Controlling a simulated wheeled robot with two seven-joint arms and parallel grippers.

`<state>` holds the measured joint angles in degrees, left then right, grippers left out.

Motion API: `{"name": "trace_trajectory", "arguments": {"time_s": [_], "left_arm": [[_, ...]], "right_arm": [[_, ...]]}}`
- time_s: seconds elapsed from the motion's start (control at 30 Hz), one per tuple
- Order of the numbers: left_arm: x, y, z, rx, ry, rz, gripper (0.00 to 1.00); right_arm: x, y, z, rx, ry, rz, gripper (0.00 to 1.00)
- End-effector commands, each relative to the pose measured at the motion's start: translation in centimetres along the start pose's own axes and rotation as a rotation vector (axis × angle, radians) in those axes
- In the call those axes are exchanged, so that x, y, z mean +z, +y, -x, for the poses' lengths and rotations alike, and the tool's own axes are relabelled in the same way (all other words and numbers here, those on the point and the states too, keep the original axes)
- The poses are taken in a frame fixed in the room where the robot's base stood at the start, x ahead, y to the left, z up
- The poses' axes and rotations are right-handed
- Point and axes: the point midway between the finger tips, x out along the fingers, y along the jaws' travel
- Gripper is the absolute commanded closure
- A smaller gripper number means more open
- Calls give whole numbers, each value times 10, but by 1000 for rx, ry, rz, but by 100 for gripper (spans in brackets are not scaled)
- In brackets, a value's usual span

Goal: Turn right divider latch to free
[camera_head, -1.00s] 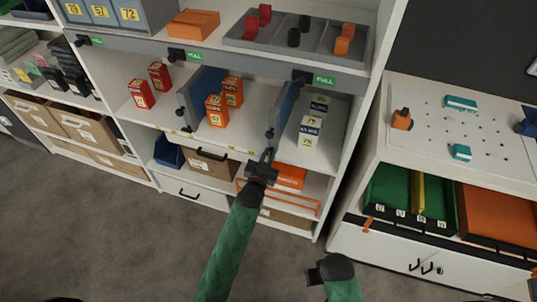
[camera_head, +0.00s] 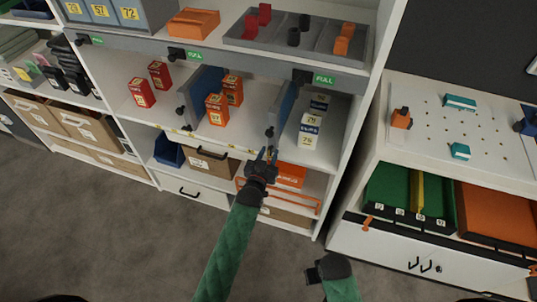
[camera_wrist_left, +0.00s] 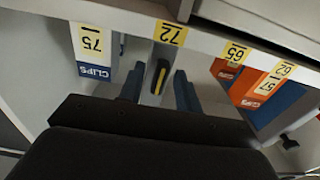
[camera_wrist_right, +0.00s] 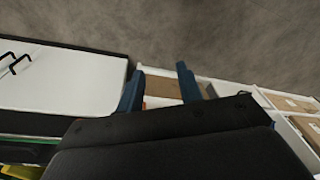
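The right divider (camera_head: 284,104) is a blue-grey upright panel on the middle shelf, between orange boxes and white-and-blue boxes. Its dark latch (camera_head: 270,132) is at its front edge. In the left wrist view the latch (camera_wrist_left: 158,78) is a black knob with a yellow stripe, seen in the gap between my fingers. My left gripper (camera_head: 267,156) is open in front of and below the latch; it also shows in the left wrist view (camera_wrist_left: 158,92). Contact cannot be told. My right gripper (camera_wrist_right: 158,85) is open and empty, low over the floor, away from the shelf.
The left divider (camera_head: 203,88) stands left of the orange boxes (camera_head: 216,109). White-and-blue clips boxes (camera_head: 310,130) stand close right of the right divider. The shelf above carries a grey tray (camera_head: 265,46). An orange-edged bin (camera_head: 290,175) is below. A pegboard bench (camera_head: 470,135) is at right.

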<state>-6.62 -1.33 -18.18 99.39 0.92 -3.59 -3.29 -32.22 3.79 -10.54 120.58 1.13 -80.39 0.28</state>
Motion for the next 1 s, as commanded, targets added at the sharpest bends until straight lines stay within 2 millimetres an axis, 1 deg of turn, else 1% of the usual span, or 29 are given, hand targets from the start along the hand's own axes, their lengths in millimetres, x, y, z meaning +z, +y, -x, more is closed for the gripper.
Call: {"name": "trace_trajectory", "arguments": {"time_s": [0.27, 0.37, 0.43, 0.47, 0.5, 0.53, 0.7, 0.83, 1.0], "left_arm": [[0, 0, 0, 0, 1, -1, 64], [0, 0, 4, 0, 1, -1, 64], [1, 0, 10, 0, 0, -1, 64], [2, 0, 14, 0, 0, -1, 64], [2, 0, 19, 0, 0, -1, 64], [2, 0, 24, 0, 1, -1, 64], [3, 0, 50, 0, 0, -1, 64], [2, 0, 65, 0, 0, -1, 64], [1, 0, 76, 0, 0, -1, 64]], "right_arm": [[2, -1, 0, -1, -3, -1, 64], [3, -1, -2, -1, -7, -1, 64], [5, -1, -1, -1, -14, -1, 64], [4, -1, 3, -2, -14, -1, 64], [1, -3, 16, -4, -3, -3, 64], [0, -4, 25, -6, 1, -4, 64], [-2, -6, 52, -9, 4, -4, 64], [-2, -7, 69, -11, 6, -3, 64], [-2, -7, 81, -12, 7, -3, 64]]}}
